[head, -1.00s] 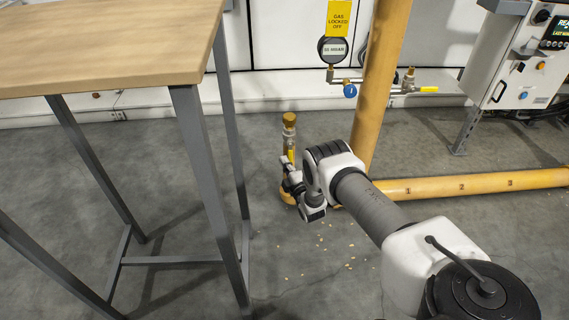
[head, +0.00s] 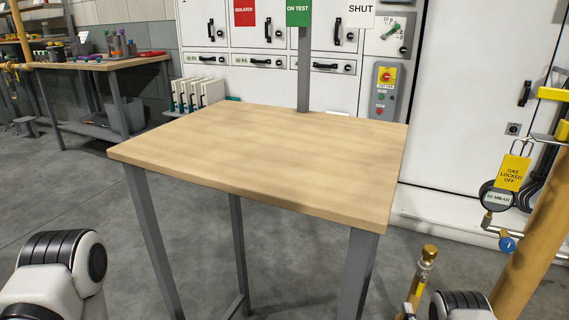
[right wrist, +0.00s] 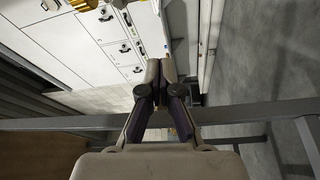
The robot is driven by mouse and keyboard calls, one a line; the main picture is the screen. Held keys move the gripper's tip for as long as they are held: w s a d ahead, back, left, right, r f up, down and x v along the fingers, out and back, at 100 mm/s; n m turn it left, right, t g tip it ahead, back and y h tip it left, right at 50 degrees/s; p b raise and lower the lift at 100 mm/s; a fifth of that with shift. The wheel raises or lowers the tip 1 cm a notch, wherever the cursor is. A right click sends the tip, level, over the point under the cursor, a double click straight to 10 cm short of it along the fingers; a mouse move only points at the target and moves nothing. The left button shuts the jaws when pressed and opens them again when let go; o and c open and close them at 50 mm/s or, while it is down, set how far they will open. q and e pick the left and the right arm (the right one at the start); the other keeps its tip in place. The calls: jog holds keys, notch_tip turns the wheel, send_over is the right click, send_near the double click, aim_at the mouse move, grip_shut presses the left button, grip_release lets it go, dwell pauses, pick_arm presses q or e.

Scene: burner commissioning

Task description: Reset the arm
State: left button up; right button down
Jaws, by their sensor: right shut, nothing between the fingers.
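My right arm (head: 460,305) shows only in part at the bottom right edge of the head view, beside a yellow standpipe with a brass cap (head: 428,254). My right gripper (right wrist: 160,72) shows in the right wrist view, with its two dark fingers closed together and nothing between them. It is apart from the white cabinets behind it. My left arm (head: 62,272) shows at the bottom left of the head view; its gripper is out of the picture.
A bare wooden table (head: 265,160) on grey legs fills the middle. Behind it stand white cabinets (head: 340,80) with ISOLATED, ON TEST and SHUT signs. A yellow pipe (head: 535,240) and a gauge tagged GAS LOCKED OFF (head: 512,173) are at the right. A workbench (head: 105,62) stands far left.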

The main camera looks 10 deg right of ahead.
jog(key=w+a+r+p, duration=0.2)
jog(key=r+p, duration=0.2)
jog(key=r, duration=0.4)
jog(key=w+a+r+p, duration=0.1)
jog(key=w+r+p, duration=0.1)
jog(key=r+p, duration=0.35)
jog(key=s+a+r+m+g+y+p, duration=0.1)
jog(key=s+a+r+g+p, duration=0.1)
jog(key=a+r+p, duration=0.35)
jog(key=s+a+r+g+y+p, duration=0.1)
jog(key=s+a+r+p, duration=0.15)
jog(key=r+p, duration=0.55)
jog(key=s+a+r+m+g+p, duration=0.1)
jog(key=s+m+g, duration=0.3)
jog(key=s, duration=0.7)
jog(key=s+a+r+m+g+y+p, duration=0.1)
jog(key=s+a+m+g, duration=0.3)
jog(key=s, duration=0.8)
jog(key=s+a+r+m+g+y+p, duration=0.1)
jog(key=s+m+g, duration=0.4)
jog(key=s, duration=0.7)
jog(key=shift+a+r+g+p, duration=0.15)
jog(key=shift+a+g+p, duration=0.5)
jog(key=shift+g+p, duration=0.5)
jog(key=shift+s, duration=0.15)
